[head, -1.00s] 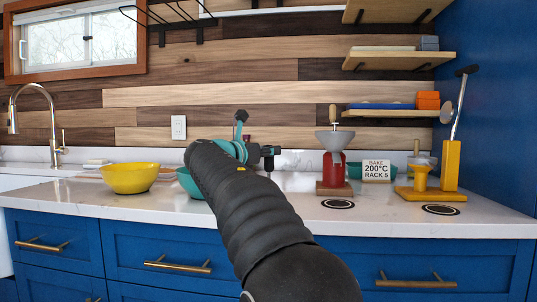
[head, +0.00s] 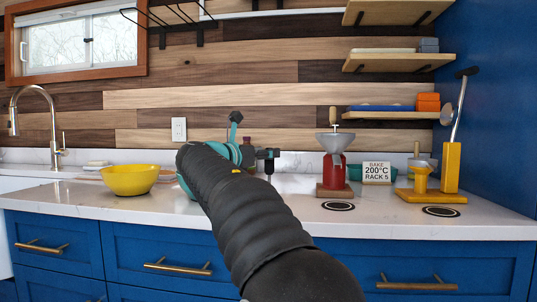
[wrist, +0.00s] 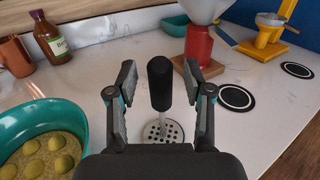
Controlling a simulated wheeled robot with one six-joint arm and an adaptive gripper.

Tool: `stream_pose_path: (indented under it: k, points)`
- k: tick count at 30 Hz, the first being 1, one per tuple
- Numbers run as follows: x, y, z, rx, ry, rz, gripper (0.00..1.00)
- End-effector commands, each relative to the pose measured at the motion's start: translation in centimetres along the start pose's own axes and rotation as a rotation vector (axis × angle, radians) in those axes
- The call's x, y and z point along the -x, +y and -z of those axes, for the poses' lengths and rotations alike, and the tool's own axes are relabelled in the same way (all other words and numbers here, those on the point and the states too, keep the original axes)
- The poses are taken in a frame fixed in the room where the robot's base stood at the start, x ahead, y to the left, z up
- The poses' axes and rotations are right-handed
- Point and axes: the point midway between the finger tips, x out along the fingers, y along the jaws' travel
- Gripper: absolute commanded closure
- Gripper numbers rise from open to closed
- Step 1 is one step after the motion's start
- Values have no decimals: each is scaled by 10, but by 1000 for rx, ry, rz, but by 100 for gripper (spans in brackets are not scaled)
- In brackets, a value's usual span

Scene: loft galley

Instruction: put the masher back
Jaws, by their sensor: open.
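The masher (wrist: 162,90) stands upright on the white counter in the wrist view, black handle up and perforated metal disc (wrist: 164,132) down. My gripper (wrist: 160,76) is open, with one finger on each side of the handle. I cannot tell whether either finger touches it. In the head view my arm hides part of this spot. A yellow stand (head: 430,196) with a tall block (head: 451,166) is at the right of the counter. A metal tool with a dark end (head: 460,108) leans up out of the block.
A teal bowl of yellowish round pieces (wrist: 72,112) is left of my gripper. A brown bottle (wrist: 50,38) stands behind it. A red container with a grey funnel (head: 333,168) stands right of the masher. Two black ring marks (head: 338,205) lie on the front counter. A yellow bowl (head: 129,180) is left.

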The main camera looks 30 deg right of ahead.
Motion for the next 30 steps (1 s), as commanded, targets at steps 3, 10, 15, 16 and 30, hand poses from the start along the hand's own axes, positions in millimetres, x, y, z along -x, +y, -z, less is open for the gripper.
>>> stream_pose_path:
  k: [3, 10, 15, 16, 30]
  points:
    - [26, 0, 0, -1, 0, -4, 49]
    - [70, 1, 0, 0, -1, -4, 49]
    - [91, 0, 0, 0, -1, -1, 49]
    - [94, 0, 0, 0, -1, -2, 49]
    - [99, -7, 8, -36, 32, -7, 49]
